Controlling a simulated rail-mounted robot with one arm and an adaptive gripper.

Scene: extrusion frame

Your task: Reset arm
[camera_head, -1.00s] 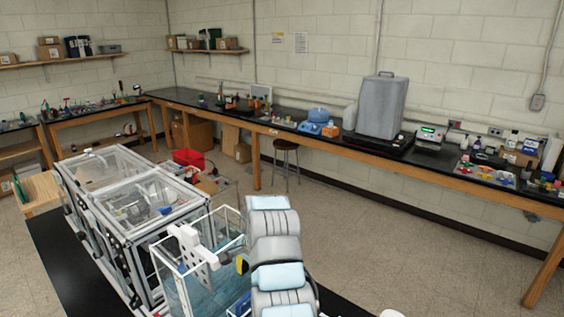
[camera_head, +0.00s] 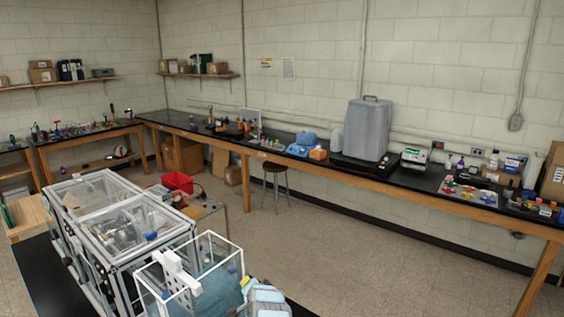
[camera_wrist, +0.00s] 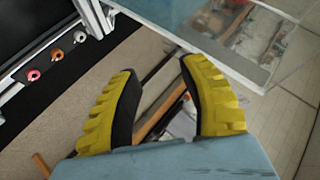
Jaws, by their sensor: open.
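My gripper (camera_wrist: 155,85) shows in the wrist view as two yellow ridged fingers with black inner pads. The fingers are apart and nothing is between them. Beyond the gap lie the floor and some blurred bars and boards. In the head view part of my arm (camera_head: 265,300) shows at the bottom centre, in front of the clear tank; the fingers are hidden there.
A white-edged clear tank (camera_head: 205,247) and a framed clear enclosure (camera_head: 125,222) stand on a black bench (camera_head: 38,270). A long bench (camera_head: 330,172) with equipment, including a grey container (camera_head: 367,128), lines the wall. A stool (camera_head: 276,170) stands before it. The floor between is open.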

